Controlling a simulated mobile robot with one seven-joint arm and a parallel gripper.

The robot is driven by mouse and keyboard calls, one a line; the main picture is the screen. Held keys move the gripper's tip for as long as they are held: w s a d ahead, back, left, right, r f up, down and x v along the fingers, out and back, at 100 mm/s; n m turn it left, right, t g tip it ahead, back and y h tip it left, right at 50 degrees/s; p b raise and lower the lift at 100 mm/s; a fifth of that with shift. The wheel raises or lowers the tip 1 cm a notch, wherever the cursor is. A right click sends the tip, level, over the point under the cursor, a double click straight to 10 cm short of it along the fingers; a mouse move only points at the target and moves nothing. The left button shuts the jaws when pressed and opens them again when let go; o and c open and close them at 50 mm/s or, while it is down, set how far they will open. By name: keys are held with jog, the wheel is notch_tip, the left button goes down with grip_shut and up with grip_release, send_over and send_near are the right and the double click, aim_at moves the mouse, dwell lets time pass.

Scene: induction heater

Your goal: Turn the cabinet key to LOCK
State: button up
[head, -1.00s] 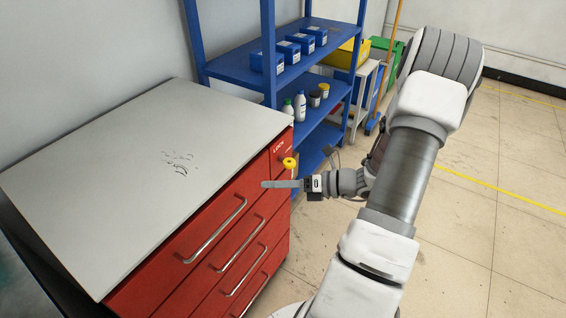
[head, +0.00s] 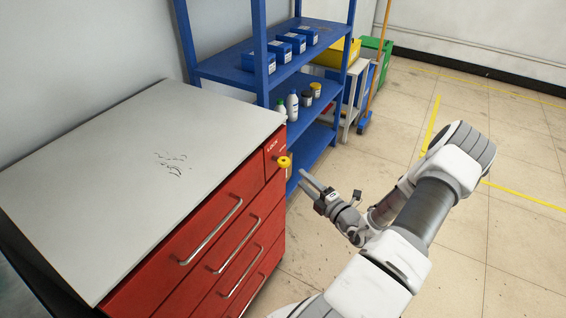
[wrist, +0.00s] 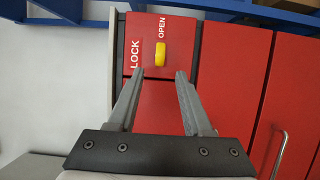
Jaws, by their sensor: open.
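The red cabinet (head: 195,230) stands at the left in the head view, with a light grey top. A yellow key (head: 284,162) sticks out of its upper right front panel.
Silver drawer handles (head: 212,232) run down the cabinet front. A blue shelf (head: 240,62) with blue boxes and bottles stands behind the cabinet. A yellow bin (head: 340,52) and a green bin (head: 375,55) are farther back. The tiled floor (head: 500,235) at the right is clear.

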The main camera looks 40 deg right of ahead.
aim_at(287, 166)
jog(key=w, duration=1.1)
jog(key=shift+w, duration=0.15)
grip_shut()
